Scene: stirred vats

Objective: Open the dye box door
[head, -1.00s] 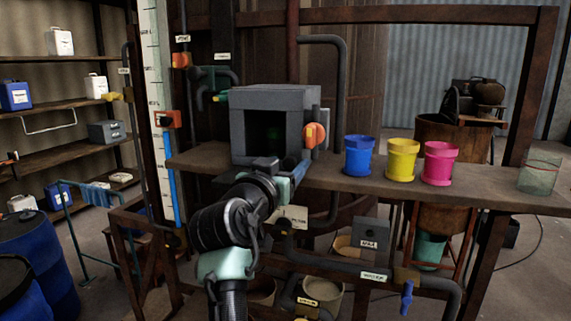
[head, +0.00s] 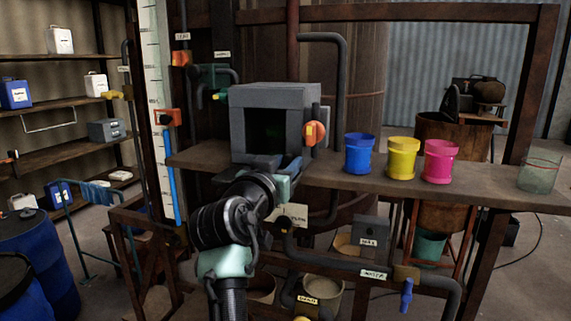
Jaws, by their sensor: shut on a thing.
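The dye box (head: 275,96) is a grey cube-like box on the bench. Its front shows a dark recess with a faint green patch inside. My gripper (head: 289,168) is low at the front right of the box, close against it. It is shut on a part of the door, but the fingertips and the gripped part are mostly hidden by my own wrist. I cannot make out the door's outline or its exact angle.
An orange knob (head: 314,132) is just right of the box. Blue (head: 359,155), yellow (head: 402,159) and pink (head: 440,162) pots and a glass jar (head: 540,174) stand right along the bench (head: 480,190). Pipes run below.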

